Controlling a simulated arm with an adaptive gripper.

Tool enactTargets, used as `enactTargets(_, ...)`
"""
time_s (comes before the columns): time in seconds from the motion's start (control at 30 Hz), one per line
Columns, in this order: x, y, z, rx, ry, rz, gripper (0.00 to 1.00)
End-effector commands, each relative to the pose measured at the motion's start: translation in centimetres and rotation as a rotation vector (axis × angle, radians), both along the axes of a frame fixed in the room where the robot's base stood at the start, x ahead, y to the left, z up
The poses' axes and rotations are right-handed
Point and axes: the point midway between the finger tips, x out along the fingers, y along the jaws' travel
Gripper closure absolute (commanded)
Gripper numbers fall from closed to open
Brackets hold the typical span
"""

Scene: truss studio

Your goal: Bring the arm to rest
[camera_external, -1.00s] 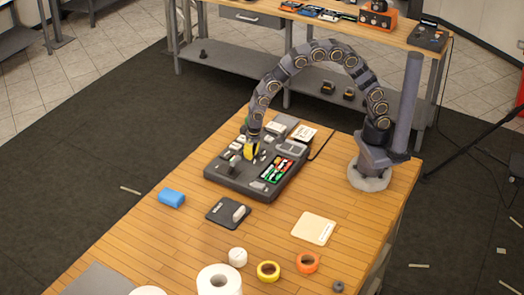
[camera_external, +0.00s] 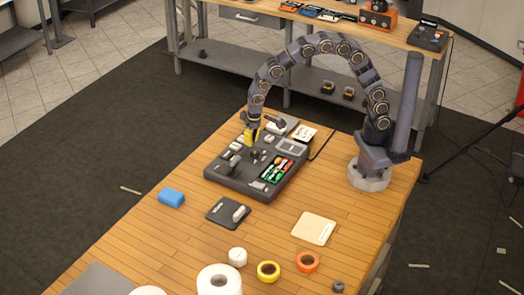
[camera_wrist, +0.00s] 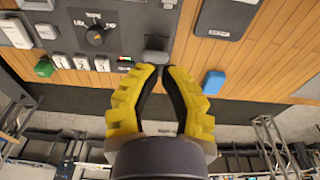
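My arm (camera_external: 318,45) arches from its base at the table's right side over to the dark control board. My gripper (camera_external: 251,138), with yellow fingers, hangs above the board's far left part. In the wrist view the yellow fingers (camera_wrist: 160,70) come together at their tips, and I see nothing held between them. A grey rounded knob (camera_wrist: 155,56) shows just beyond the tips, apart from them as far as I can tell. The dark board (camera_external: 222,181) carries switches, knobs and a bay of red and green pieces (camera_external: 280,172).
On the wooden table are a blue block (camera_external: 171,198), a dark switch plate (camera_external: 226,213), a pale square pad (camera_external: 314,229), yellow tape (camera_external: 268,272), orange tape (camera_external: 307,262) and white rolls (camera_external: 218,280). A metal workbench (camera_external: 240,57) stands behind. Air above the table's front is clear.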

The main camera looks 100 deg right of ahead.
Motion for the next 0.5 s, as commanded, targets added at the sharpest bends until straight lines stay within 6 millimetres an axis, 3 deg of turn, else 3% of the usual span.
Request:
enactTargets(0.17,-4.6,0.8,3.7,0.002,0.035,0.112,1.0)
enactTargets(0.3,-10.6,1.7,6.8,0.014,0.088,0.25,1.0)
enactTargets(0.5,-19.6,3.1,9.4,0.048,0.161,0.461,1.0)
